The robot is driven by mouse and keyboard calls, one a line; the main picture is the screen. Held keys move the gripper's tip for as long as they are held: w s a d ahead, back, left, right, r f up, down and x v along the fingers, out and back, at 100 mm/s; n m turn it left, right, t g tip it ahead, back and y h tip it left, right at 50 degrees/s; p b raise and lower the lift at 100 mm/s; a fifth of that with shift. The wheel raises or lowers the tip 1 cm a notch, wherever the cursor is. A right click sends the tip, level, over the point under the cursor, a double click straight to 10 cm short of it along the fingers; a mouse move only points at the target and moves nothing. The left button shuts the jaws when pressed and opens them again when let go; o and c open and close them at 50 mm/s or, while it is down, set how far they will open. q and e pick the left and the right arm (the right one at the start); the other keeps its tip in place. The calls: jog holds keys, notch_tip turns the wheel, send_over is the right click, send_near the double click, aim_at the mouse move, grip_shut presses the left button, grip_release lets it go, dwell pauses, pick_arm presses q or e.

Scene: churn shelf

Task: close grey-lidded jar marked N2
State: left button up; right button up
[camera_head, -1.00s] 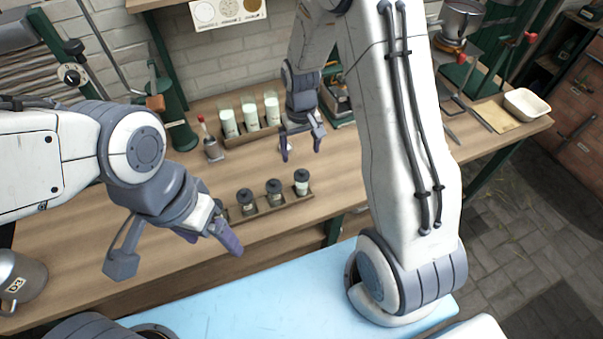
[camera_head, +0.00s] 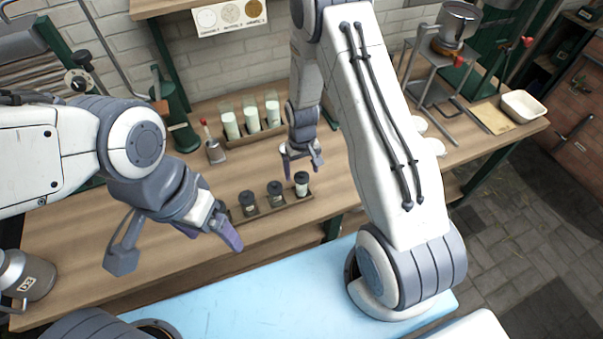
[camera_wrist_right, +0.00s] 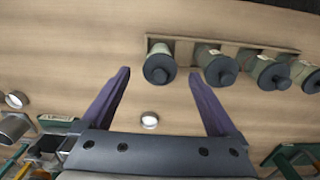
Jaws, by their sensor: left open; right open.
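A row of dark-lidded jars stands in a wooden rack (camera_head: 262,212) at the middle of the bench. The right wrist view shows several from above; no N2 mark is readable. My right gripper (camera_head: 303,163) is open and empty, just behind the right jar. In its wrist view an end jar (camera_wrist_right: 160,65) lies beyond and between the fingertips. A small round pale piece (camera_wrist_right: 149,120) lies on the bench nearer the palm. My left gripper (camera_head: 214,236) is open and empty, left of the rack.
A metal pot (camera_head: 458,25) on a stand and a white tray (camera_head: 523,106) are at the right.

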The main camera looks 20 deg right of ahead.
aim_at(306, 177)
jog(key=shift+f, duration=0.7)
grip_shut()
jog(key=shift+r, duration=0.15)
jog(key=shift+w+r+b, duration=0.1)
jog(key=shift+r+b, duration=0.25)
jog(key=shift+r, duration=0.15)
jog(key=r, duration=0.1)
jog(key=r+b, duration=0.1)
jog(key=d+r+b, duration=0.1)
jog(key=shift+s+d+r, duration=0.1)
jog(key=shift+s+r, duration=0.05)
jog(key=shift+s, duration=0.15)
jog(key=s+d+r+b, duration=0.2)
jog(key=s+d+r, duration=0.3)
jog(key=d, duration=0.4)
jog(key=shift+r+b, duration=0.35)
jog(key=shift+r, duration=0.4)
